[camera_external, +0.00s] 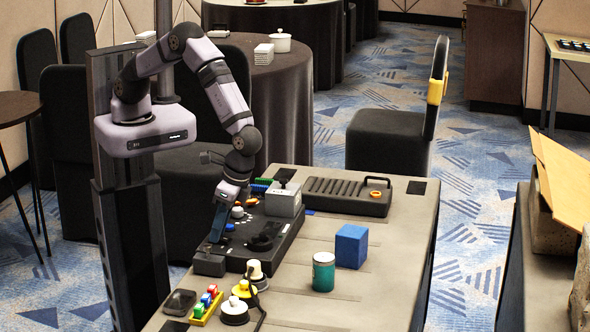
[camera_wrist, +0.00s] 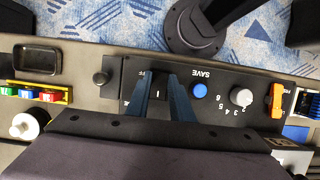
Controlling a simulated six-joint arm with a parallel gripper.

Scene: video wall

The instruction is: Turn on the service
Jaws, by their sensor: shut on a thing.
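A black control panel (camera_external: 285,236) lies along the left side of the table. In the wrist view the panel (camera_wrist: 222,92) carries a dark switch (camera_wrist: 157,95) with a white line mark and a partly hidden label. My gripper (camera_wrist: 160,82) has its two blue fingers on either side of this switch, shut on it. In the external view my gripper (camera_external: 216,228) reaches down to the near left part of the panel, and its fingers hide the switch. A blue button (camera_wrist: 200,90) labelled SAVE and a white numbered knob (camera_wrist: 241,97) sit right of the switch.
An orange lever (camera_wrist: 275,100) is farther right on the panel. A blue cube (camera_external: 351,245) and a teal jar (camera_external: 323,272) stand to the right on the table. Coloured buttons (camera_external: 206,304) and a white knob (camera_external: 235,311) are nearer.

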